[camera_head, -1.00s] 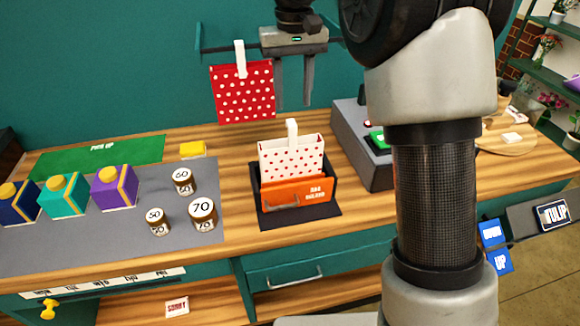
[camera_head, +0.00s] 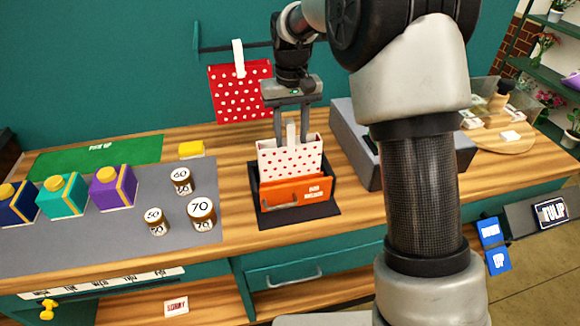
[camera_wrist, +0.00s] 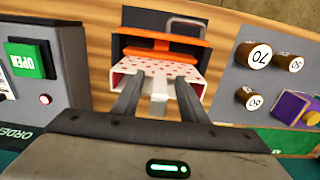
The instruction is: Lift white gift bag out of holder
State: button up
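The white gift bag (camera_head: 289,160) with red dots stands upright in the orange-fronted bag holder (camera_head: 297,192) on the wooden counter. Its white handle tab (camera_head: 291,131) sticks up from the top. My gripper (camera_head: 291,140) is just above the bag, pointing down, its two fingers open on either side of the tab. In the wrist view the gripper (camera_wrist: 158,88) fingers straddle the tab (camera_wrist: 159,100) with gaps, and the bag (camera_wrist: 160,72) lies beyond them. Whether the fingers touch the tab cannot be told.
A red dotted bag (camera_head: 240,95) hangs from a wall rail behind my gripper. A grey box (camera_head: 352,135) stands right of the holder. Several round weights (camera_head: 201,213) and coloured boxes (camera_head: 113,187) stand on the grey mat at left. A yellow block (camera_head: 191,149) sits behind them.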

grip_shut()
jog(key=shift+r, duration=0.1)
